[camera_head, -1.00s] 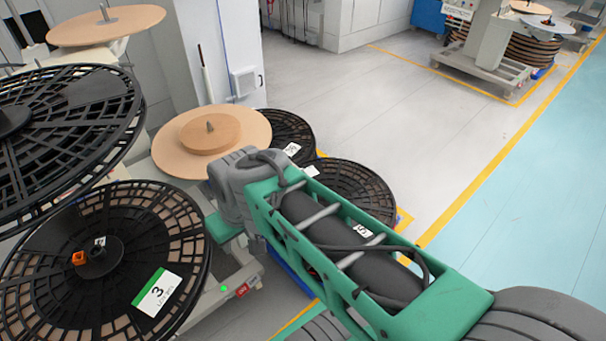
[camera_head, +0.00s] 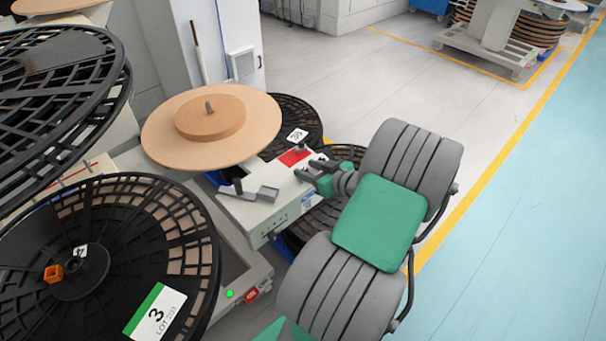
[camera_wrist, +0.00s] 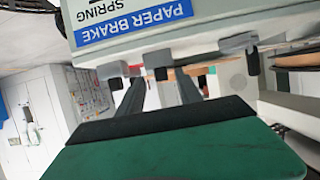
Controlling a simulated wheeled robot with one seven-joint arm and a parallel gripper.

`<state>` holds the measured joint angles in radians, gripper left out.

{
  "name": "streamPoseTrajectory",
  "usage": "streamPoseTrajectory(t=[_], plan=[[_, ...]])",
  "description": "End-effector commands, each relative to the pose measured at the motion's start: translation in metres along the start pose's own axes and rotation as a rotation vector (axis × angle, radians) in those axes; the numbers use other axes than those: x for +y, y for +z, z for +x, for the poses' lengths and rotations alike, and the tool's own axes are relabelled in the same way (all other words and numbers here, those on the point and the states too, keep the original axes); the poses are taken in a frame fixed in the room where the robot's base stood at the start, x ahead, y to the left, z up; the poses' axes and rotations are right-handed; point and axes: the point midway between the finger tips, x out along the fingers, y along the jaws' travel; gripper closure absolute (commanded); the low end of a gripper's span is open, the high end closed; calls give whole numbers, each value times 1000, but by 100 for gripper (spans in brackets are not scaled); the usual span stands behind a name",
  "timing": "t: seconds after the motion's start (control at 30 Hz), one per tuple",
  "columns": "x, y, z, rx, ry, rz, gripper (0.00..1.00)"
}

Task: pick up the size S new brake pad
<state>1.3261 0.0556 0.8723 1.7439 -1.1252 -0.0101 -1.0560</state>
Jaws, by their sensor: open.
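My gripper (camera_head: 308,170) is open beside the right end of a white box in the head view.
A tan disc (camera_head: 165,140) and a black reel (camera_head: 130,235) stand close left. Open floor (camera_head: 400,80) lies beyond.

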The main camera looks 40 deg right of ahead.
Motion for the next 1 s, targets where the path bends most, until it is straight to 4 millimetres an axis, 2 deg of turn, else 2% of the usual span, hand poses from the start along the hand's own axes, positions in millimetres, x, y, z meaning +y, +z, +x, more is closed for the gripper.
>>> streamPoseTrajectory(t=[0.1, 0.2, 0.47, 1.0], plan=[[-5, 4, 24, -2, -11, -1, 58], [-5, 4, 40, -3, -9, -1, 58], [-4, 3, 45, -2, -5, -2, 58], [-4, 3, 44, -3, -5, -1, 100]])
